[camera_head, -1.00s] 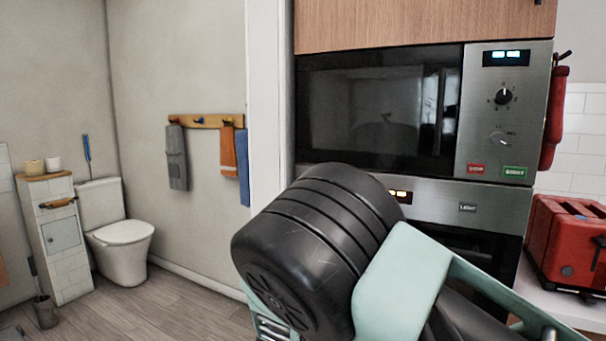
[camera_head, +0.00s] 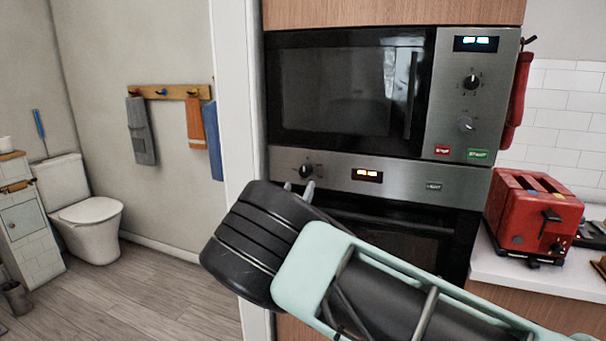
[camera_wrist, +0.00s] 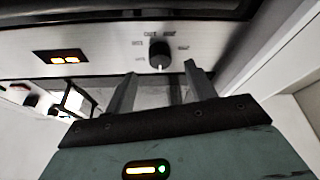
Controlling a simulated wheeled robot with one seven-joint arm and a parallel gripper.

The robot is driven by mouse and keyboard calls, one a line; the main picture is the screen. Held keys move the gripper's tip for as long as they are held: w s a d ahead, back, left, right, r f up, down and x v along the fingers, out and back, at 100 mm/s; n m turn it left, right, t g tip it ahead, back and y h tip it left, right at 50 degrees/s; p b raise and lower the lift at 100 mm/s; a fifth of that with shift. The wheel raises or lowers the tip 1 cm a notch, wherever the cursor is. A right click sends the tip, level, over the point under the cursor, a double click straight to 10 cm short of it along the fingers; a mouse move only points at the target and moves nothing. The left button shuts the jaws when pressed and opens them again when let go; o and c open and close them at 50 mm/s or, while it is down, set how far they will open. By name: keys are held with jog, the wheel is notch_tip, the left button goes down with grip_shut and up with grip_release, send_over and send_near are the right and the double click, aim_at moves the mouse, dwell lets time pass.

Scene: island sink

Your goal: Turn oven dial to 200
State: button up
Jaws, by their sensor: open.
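The oven (camera_head: 400,235) is built in below the microwave, with a steel control strip. Its black dial (camera_head: 306,171) sits at the left of the strip, just above my fingertips in the head view. In the wrist view the dial (camera_wrist: 159,52) is ahead of and between the two fingers, with a white pointer mark and small labels around it too blurred to read. My gripper (camera_head: 299,187) is open and empty, with its fingers apart; it also shows in the wrist view (camera_wrist: 160,72). I cannot tell whether the fingertips touch the dial or panel.
The microwave (camera_head: 345,90) with its own knobs is above the oven. A red toaster (camera_head: 535,212) stands on the counter at the right. A white door frame (camera_head: 235,90) stands left of the oven, and a toilet (camera_head: 92,225) is farther left.

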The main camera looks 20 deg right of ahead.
aim_at(304, 175)
jog(key=p+x, duration=0.1)
jog(key=x, duration=0.4)
jog(key=shift+d, duration=0.1)
jog(key=c, duration=1)
